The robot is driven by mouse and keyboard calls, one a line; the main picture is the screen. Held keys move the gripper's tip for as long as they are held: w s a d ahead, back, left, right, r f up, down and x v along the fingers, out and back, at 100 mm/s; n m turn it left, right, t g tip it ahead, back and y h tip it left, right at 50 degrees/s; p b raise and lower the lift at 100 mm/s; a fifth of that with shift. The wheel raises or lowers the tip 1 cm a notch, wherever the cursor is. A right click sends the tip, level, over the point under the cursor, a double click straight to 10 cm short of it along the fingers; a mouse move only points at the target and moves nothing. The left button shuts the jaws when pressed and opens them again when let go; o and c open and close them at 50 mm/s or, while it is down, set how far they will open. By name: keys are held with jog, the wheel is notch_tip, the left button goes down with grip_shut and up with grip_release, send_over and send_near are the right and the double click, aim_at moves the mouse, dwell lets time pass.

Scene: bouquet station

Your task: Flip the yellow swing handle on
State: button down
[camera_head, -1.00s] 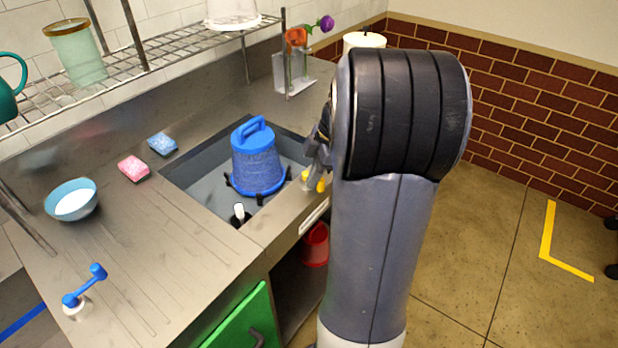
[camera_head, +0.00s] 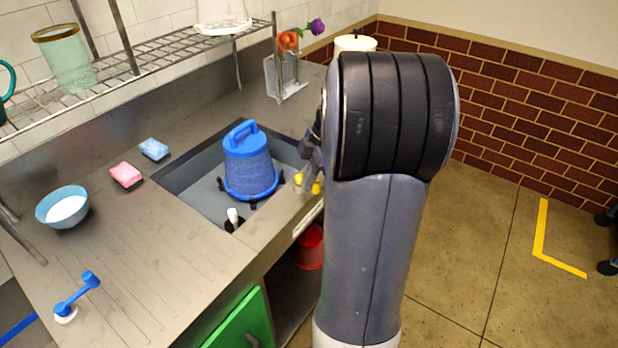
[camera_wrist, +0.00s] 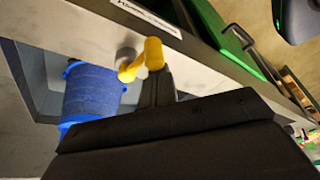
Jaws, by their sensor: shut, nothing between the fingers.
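The yellow swing handle (camera_head: 315,187) sits on the front edge of the counter beside the sink, partly hidden behind my arm in the head view. In the wrist view the yellow handle (camera_wrist: 153,55) shows as a short bar with a thicker knob, on a round metal base. My gripper (camera_wrist: 158,85) is shut with nothing in it. Its fingertips are right at the knob and look to touch or nearly touch it. In the head view my gripper (camera_head: 312,150) is mostly hidden by my arm.
A blue bucket-like container (camera_head: 250,165) stands in the sink (camera_head: 200,190) close by the handle. A white-tipped piece (camera_head: 233,217) stands by the sink's near corner. A blue lever (camera_head: 78,292), a bowl (camera_head: 63,207) and two sponges lie left. A red bucket (camera_head: 309,247) is below.

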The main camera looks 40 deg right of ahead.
jog(key=a, duration=0.2)
jog(key=w+a, duration=0.1)
jog(key=shift+w+a, duration=0.15)
jog(key=shift+a, duration=0.25)
jog(key=v, duration=1)
